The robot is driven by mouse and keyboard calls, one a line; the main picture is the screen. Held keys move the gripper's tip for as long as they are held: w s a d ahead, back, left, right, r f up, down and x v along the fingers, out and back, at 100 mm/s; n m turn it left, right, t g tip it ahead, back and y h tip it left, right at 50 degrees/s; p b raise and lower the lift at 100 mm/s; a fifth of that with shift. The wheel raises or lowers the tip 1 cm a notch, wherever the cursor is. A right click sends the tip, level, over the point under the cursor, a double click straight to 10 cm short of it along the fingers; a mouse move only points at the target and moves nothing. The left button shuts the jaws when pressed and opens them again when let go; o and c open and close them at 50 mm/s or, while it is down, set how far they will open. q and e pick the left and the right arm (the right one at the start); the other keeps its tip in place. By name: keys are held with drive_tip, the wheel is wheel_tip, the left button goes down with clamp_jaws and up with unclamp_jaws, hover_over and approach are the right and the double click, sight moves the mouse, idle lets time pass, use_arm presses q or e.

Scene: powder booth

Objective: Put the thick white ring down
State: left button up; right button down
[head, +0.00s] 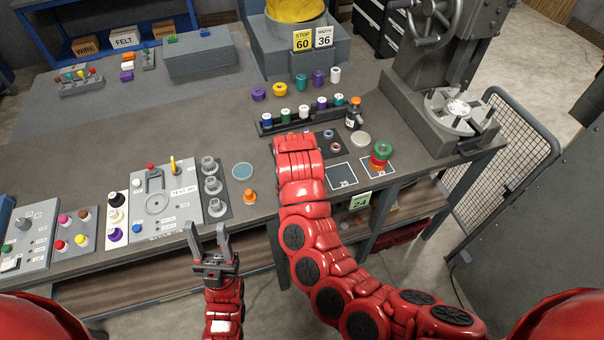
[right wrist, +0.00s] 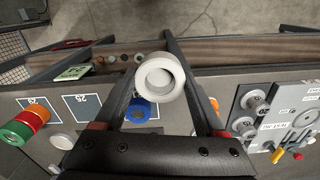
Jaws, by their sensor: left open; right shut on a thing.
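The thick white ring (right wrist: 160,77) shows in the right wrist view. It sits between the two dark fingers of my right gripper (right wrist: 170,75), which is shut on it, with its round opening facing the camera. A blue ring (right wrist: 138,110) shows partly behind it, lower down. In the head view my right arm and wrist cover the white ring and the right fingertips. My left gripper (head: 210,235) is open and empty, in front of the table's front edge, below the test panel (head: 184,195).
A square pad marked 25 (head: 341,177) lies on the table (head: 190,110) right of my right wrist. Beside it a green ring (head: 382,148) tops an orange-red stack on another pad.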

drive_tip(key=shift+s+d+r+m, duration=0.1)
drive_tip(key=shift+s+d+m, duration=0.1)
drive_tip(key=shift+s, duration=0.2)
drive_tip(key=shift+s+d+r+m, duration=0.1)
drive_tip(key=shift+s+m, duration=0.1)
drive_tip(key=shift+s, duration=0.2)
drive_tip(key=w+b, duration=0.1)
drive_tip(key=w, duration=0.3)
drive_tip(key=w+f+b, duration=0.1)
drive_tip(key=w+b, duration=0.1)
drive_tip(key=w, duration=0.2)
drive_tip(key=w+d+b, duration=0.1)
drive_tip(key=w+b, duration=0.1)
drive_tip(key=w, duration=0.3)
drive_tip(key=shift+f, duration=0.15)
drive_tip(key=b, duration=0.1)
drive_tip(key=w+b, duration=0.1)
drive_tip(key=b, duration=0.1)
drive_tip(key=shift+w+d+f, duration=0.15)
drive_tip(key=shift+f, duration=0.25)
drive_tip(key=f+b, duration=0.1)
drive_tip(key=w+f+b, duration=0.1)
drive_tip(key=b, duration=0.1)
drive_tip(key=shift+w+f, duration=0.2)
drive_tip(key=shift+f, duration=0.3)
